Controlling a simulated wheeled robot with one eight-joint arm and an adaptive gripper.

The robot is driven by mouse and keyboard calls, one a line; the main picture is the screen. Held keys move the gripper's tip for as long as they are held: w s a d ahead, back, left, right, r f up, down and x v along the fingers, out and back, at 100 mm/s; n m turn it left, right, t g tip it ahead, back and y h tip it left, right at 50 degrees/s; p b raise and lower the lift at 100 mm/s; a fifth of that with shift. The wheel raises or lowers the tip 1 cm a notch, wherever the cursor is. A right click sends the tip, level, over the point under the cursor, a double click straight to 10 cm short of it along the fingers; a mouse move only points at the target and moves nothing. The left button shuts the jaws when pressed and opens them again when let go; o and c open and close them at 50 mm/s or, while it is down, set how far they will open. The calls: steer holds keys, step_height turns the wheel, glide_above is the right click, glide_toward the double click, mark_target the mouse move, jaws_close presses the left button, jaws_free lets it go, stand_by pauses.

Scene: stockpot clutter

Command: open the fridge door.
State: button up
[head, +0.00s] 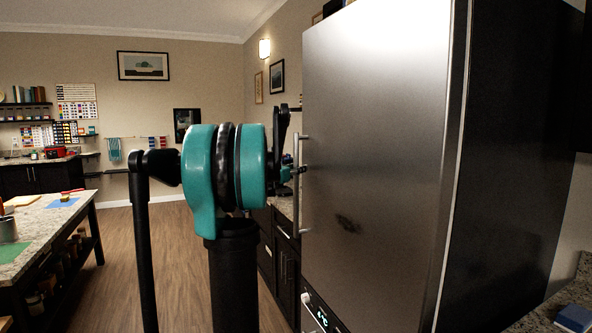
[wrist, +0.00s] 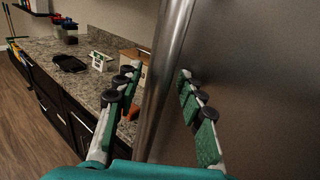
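The fridge (head: 375,150) stands at the right in the head view, tall with a brushed steel door that looks closed. Its vertical bar handle (head: 297,185) runs along the door's left edge. In the wrist view the handle (wrist: 166,75) passes between the two green-padded fingers of my gripper (wrist: 155,105). The fingers are spread, with a visible gap on each side of the bar. The steel door (wrist: 255,80) fills the right of that view. In the head view my arm hides much of my gripper (head: 291,170), which is at the handle's height.
A granite counter (wrist: 45,50) with dark drawers lies left of the fridge, holding a black tray (wrist: 69,63) and a wooden box (wrist: 133,68). A worktable (head: 45,225) stands at the far left. The wooden floor (head: 150,250) between is clear.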

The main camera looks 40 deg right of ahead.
jaws_close()
steer(key=shift+a, duration=0.15)
stand_by(0.4)
